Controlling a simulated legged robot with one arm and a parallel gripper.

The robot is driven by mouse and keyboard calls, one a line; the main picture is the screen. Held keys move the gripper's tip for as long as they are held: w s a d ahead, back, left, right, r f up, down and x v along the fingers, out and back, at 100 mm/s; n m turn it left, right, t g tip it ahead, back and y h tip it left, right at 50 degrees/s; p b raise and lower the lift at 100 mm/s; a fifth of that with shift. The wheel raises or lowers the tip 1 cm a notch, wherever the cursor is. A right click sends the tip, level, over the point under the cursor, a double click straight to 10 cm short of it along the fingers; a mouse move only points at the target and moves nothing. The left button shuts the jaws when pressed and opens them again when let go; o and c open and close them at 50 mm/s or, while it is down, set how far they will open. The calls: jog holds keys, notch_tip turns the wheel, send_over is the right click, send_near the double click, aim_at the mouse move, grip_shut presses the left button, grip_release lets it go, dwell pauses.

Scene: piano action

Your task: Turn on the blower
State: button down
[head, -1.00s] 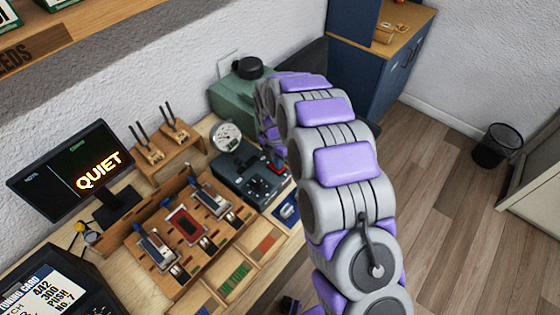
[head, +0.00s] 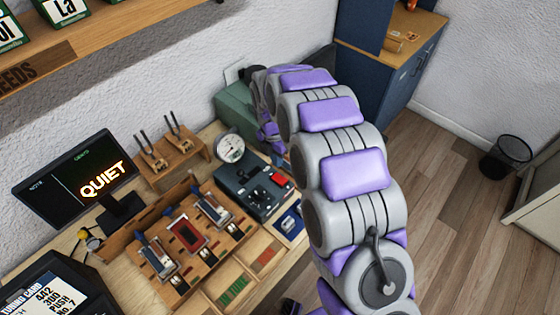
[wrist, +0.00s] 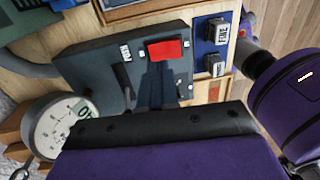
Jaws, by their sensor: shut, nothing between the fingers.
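A dark grey-green control box (head: 250,188) sits on the workbench, with a red switch (head: 279,180) at its right. In the wrist view the control box (wrist: 100,65) shows the red switch (wrist: 165,50) at its top and a black lever (wrist: 122,85) to its left. My gripper (wrist: 155,95) is shut and empty over the box, below the red switch in that view; I cannot tell whether it touches. In the head view my gripper (head: 272,140) is mostly behind my arm. A green housing (head: 235,108) at the wall is partly hidden by my arm.
The wooden rack (head: 185,235) and a monitor (head: 75,178) reading QUIET are further left. A blue cabinet (head: 385,70) stands behind.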

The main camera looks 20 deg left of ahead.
notch_tip(320, 180, up, 8)
jog(key=shift+s+a+p, duration=0.15)
jog(key=shift+a+p, duration=0.3)
jog(key=shift+s+d+r+b, duration=0.1)
jog(key=shift+s+d+b, duration=0.1)
jog(key=shift+d+b, duration=0.35)
jog(key=shift+s+d+r+b, duration=0.15)
jog(key=shift+d+b, duration=0.15)
jog(key=shift+b, duration=0.4)
jog(key=shift+f, duration=0.2)
